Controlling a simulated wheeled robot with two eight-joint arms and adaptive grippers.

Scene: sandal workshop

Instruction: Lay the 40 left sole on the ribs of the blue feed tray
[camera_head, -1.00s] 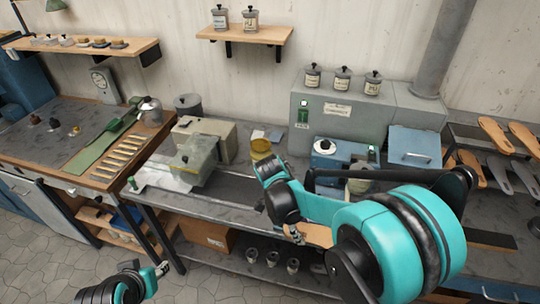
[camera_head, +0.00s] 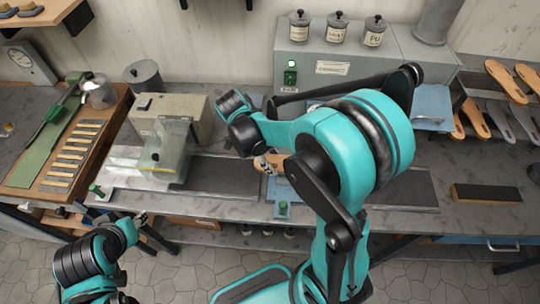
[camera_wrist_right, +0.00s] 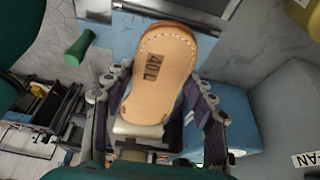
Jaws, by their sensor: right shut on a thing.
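The tan 40 left sole (camera_wrist_right: 165,88), marked "40 L" and stitched around its edge, is between the fingers of my right gripper (camera_wrist_right: 158,100) in the right wrist view. In the head view my right gripper (camera_head: 268,164) is shut on it, and only a small tan part shows. The blue feed tray (camera_head: 284,190) lies below and beside the gripper, partly hidden by my arm; its ribs cannot be made out. Its light blue surface seems to show behind the sole in the wrist view (camera_wrist_right: 121,38). My left gripper (camera_head: 143,218) is low at the left; its opening is unclear.
A beige machine with a clear guard (camera_head: 172,145) stands left of the tray. A grey cabinet (camera_head: 330,68) with jars stands behind. More soles (camera_head: 505,82) sit on a rack at right. A dark block (camera_head: 486,193) lies on the bench at right.

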